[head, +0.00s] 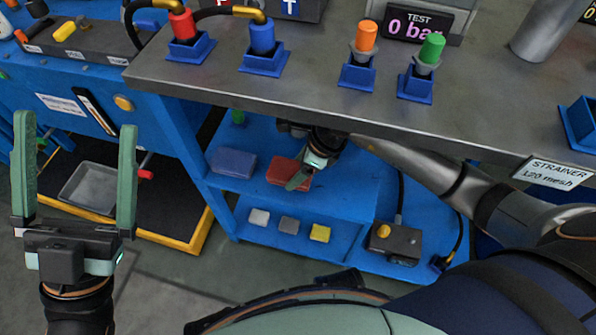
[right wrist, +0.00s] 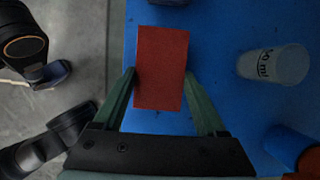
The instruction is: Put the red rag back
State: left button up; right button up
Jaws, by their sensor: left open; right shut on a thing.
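The red rag (head: 281,170) is a flat red block shape on the blue shelf (head: 335,195) under the grey worktop. It also shows in the right wrist view (right wrist: 161,66), between the two green fingers. My right gripper (head: 297,182) reaches in under the worktop and is shut on the rag, one finger at each side. In the head view the gripper hides part of the rag. Whether the rag touches the shelf is hard to tell. My left gripper (head: 76,122) is open and empty, its fingers pointing up, away from the shelf at the left.
A blue rag (head: 233,162) lies left of the red one. A cup marked in ml (right wrist: 273,65) stands right of the red rag. The worktop edge (head: 330,130) overhangs the shelf. Grey and yellow blocks (head: 320,233) lie on a lower shelf, near a box with a yellow button (head: 393,240).

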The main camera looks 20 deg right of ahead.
jog(key=shift+w+d+f+b, duration=0.1)
jog(key=shift+f+b, duration=0.1)
jog(key=shift+f, duration=0.2)
jog(key=shift+w+f+b, duration=0.1)
jog(key=shift+f+b, duration=0.05)
jog(key=shift+f, duration=0.25)
jog(key=shift+r, duration=0.1)
jog(key=o, duration=1.2)
jog(key=shift+o, duration=0.2)
